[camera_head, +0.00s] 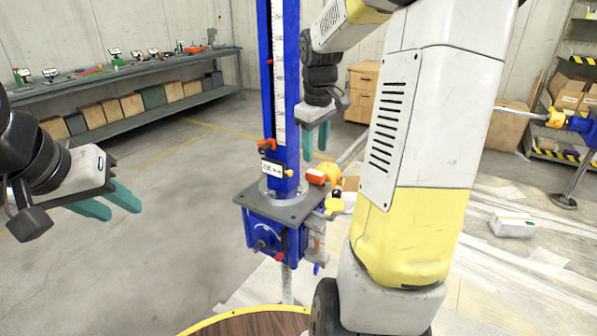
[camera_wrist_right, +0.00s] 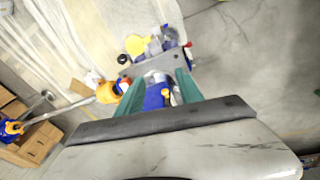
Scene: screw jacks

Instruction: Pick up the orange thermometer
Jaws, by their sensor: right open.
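A small orange-red object (camera_head: 315,176) with a pale edge sits at the right of the blue screw jack's column, above its grey plate; it may be the orange thermometer, but it is too small to be sure. A similar red-and-white object shows in the right wrist view (camera_wrist_right: 124,85), left of the fingers. My right gripper (camera_head: 315,148) is open and empty, pointing down beside the column, above and close to the orange-red object. In the right wrist view its teal fingers (camera_wrist_right: 158,88) are spread with the blue jack beyond them. My left gripper (camera_head: 118,203) is open and empty at the left.
The blue screw jack (camera_head: 282,90) stands tall beside my right gripper. A red clamp-like part (camera_head: 266,144) is on its column. A yellow-orange part (camera_head: 331,172) adjoins the orange-red object. A workbench (camera_head: 130,68) with tools stands at the back left. The floor at the left is clear.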

